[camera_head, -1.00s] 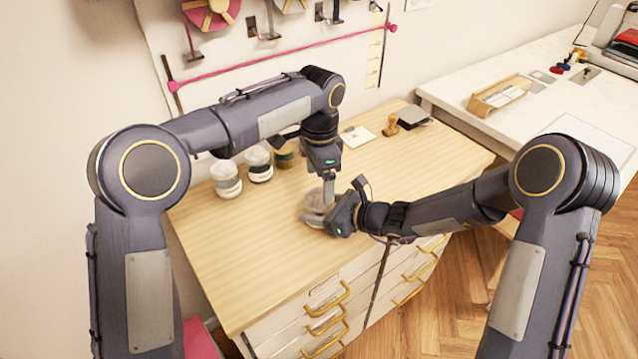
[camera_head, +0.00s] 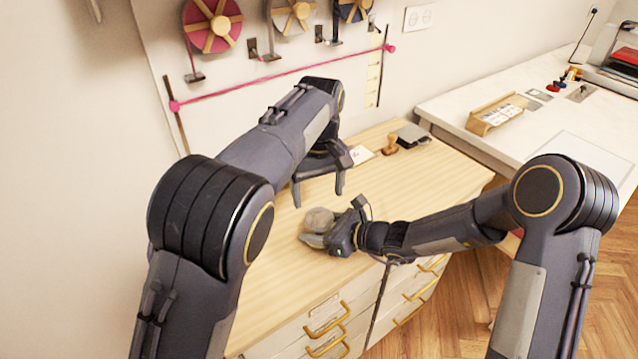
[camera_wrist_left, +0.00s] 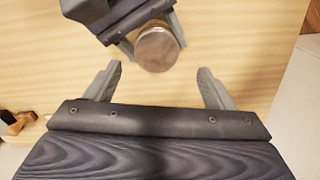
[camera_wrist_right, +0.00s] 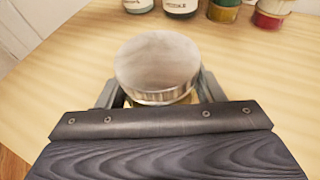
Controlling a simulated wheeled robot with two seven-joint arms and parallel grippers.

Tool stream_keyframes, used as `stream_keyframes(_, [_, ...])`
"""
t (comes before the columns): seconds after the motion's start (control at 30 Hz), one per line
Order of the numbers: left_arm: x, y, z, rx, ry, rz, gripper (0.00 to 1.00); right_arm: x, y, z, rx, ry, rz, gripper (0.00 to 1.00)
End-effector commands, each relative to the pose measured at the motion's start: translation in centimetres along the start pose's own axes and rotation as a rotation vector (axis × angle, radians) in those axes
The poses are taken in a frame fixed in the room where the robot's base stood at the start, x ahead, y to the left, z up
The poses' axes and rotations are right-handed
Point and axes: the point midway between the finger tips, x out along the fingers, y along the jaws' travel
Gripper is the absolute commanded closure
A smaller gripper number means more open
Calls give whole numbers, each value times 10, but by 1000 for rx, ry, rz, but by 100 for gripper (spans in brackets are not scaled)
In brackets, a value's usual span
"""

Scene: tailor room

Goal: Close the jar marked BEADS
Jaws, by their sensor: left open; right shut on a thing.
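A jar (camera_head: 319,219) stands on the wooden worktop with my right gripper (camera_head: 325,240) shut around its body. A round, pale metallic lid (camera_wrist_right: 158,62) sits on its top and looks level in the right wrist view; the lid also shows in the left wrist view (camera_wrist_left: 157,49). No label is visible on this jar, and most of its body is hidden by the gripper and lid. My left gripper (camera_head: 318,190) is open and empty, apart from the jar, above and behind it in the head view.
Several other jars, including a white-labelled one (camera_wrist_right: 180,7) and a red one (camera_wrist_right: 270,14), stand behind in the right wrist view. A wooden stamp (camera_head: 391,145) and dark block (camera_head: 411,136) lie at the worktop's back. The front left worktop is clear.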

Motion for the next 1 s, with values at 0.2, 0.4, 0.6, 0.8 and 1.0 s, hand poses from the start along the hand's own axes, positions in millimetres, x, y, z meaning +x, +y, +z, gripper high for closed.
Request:
stream_keyframes(0.2, [-14,2,0,-202,22,27,24,0,0,0,0,0,0,100])
stream_keyframes(0.4, [-15,2,-1,-218,23,29,24,0,0,0,0,0,0,100])
stream_keyframes(0.6, [-12,2,-1,-217,22,28,24,0,0,0,0,-1,0,100])
stream_keyframes(0.8, [10,2,-1,-216,21,26,24,0,0,0,0,-1,0,100])
stream_keyframes(1.0, [41,3,-2,-216,21,26,24,0,0,0,0,-1,0,100])
